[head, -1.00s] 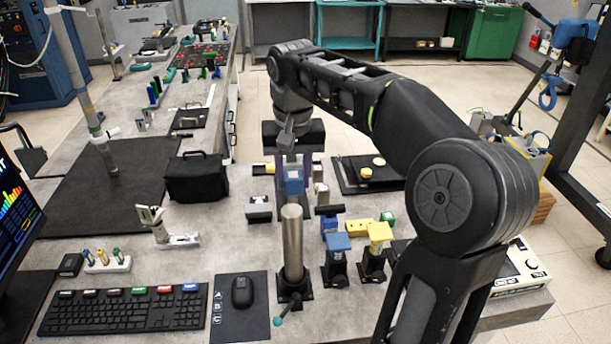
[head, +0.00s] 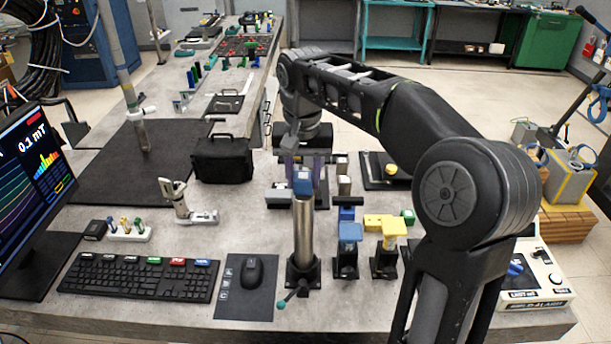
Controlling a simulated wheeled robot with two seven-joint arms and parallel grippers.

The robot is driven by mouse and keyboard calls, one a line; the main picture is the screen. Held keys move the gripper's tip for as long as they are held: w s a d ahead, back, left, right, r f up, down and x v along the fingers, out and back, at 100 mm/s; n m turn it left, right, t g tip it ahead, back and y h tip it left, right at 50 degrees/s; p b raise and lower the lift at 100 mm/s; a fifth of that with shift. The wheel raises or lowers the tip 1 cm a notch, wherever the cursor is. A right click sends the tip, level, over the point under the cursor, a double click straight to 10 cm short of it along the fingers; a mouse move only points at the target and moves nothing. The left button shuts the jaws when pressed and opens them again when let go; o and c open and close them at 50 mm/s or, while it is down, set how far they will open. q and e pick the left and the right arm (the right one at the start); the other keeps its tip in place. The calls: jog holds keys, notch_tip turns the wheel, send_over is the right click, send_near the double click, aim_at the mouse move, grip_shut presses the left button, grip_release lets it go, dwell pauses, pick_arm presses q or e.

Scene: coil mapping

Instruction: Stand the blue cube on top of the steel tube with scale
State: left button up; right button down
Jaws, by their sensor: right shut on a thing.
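The steel tube with scale (head: 304,240) stands upright in a dark clamp base near the front of the bench. The blue cube (head: 303,184) is at the tube's top end, in line with it. It looks level with the rim, but I cannot tell whether it rests on the tube or hangs just above it. My right gripper (head: 304,174) comes down from above, its fingers either side of the cube and shut on it. The fingers partly hide the cube. My left gripper is not in view.
Blue-topped (head: 349,232) and yellow-topped (head: 390,230) stands are close to the right of the tube. A mouse (head: 251,270) and keyboard (head: 140,277) lie to the left. A black bag (head: 222,160) sits behind left.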

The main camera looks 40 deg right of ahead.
jog(key=shift+s, duration=0.1)
jog(key=shift+f+b, duration=0.3)
jog(key=shift+f, duration=0.2)
dwell(0.6)
jog(key=c, duration=0.9)
grip_release()
jog(key=shift+o, duration=0.2)
jog(key=shift+r, duration=0.1)
